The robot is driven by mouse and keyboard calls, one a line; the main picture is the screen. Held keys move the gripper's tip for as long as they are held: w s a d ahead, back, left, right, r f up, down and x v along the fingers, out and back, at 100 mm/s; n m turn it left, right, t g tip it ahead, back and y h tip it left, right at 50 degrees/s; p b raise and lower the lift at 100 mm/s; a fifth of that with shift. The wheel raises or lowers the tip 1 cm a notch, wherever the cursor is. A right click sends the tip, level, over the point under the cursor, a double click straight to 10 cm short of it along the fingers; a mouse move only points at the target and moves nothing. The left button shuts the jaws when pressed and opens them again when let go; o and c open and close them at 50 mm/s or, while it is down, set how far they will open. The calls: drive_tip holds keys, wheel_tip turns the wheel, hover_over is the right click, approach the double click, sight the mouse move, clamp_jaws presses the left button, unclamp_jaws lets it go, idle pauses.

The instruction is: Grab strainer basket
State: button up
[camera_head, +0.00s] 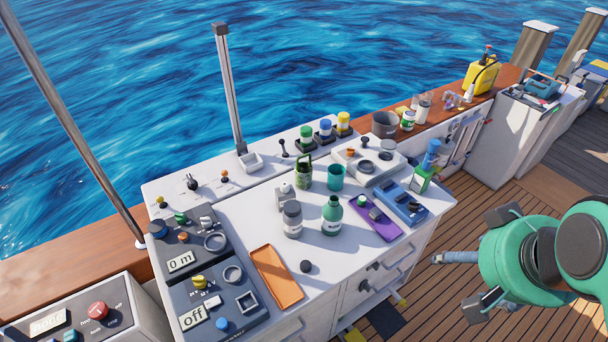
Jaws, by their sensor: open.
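A green, slotted container with a raised handle (303,172), which looks like the strainer basket, stands upright on the white counter (262,222). It stands behind the grey jar and the green bottle, with a teal cup (335,177) close to its right. My gripper (482,260) is at the right, out over the wooden deck, well apart from the basket. Its dark fingers are spread and nothing shows between them. My green arm hides part of the deck behind it.
A grey jar (292,220) and a green bottle (332,216) stand in front of the basket. An orange tray (277,276), a purple tray (374,218) and a blue case (402,203) lie nearby. A metal post (229,90) rises behind. Control panels fill the counter's left.

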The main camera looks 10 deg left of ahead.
drive_tip(key=w+a+r+g+p, duration=0.1)
drive_tip(key=w+a+r, duration=0.15)
drive_tip(key=w, duration=0.55)
drive_tip(key=w+a+r+p, duration=0.2)
drive_tip(key=w+a, duration=0.2)
drive_tip(key=w, duration=0.5)
drive_tip(key=w+a+r+g+p, duration=0.1)
drive_tip(key=w+a+r, duration=0.2)
drive_tip(key=w, duration=0.5)
drive_tip(key=m+g+p, duration=0.2)
drive_tip(key=g+p, duration=0.2)
drive_tip(key=p, duration=0.3)
hover_over(303, 165)
drive_tip(key=s+d, duration=0.1)
drive_tip(key=s, duration=0.2)
drive_tip(key=f, duration=3.1)
drive_tip(key=shift+s, duration=0.2)
drive_tip(key=shift+f, duration=0.2)
drive_tip(key=shift+f, duration=4.15)
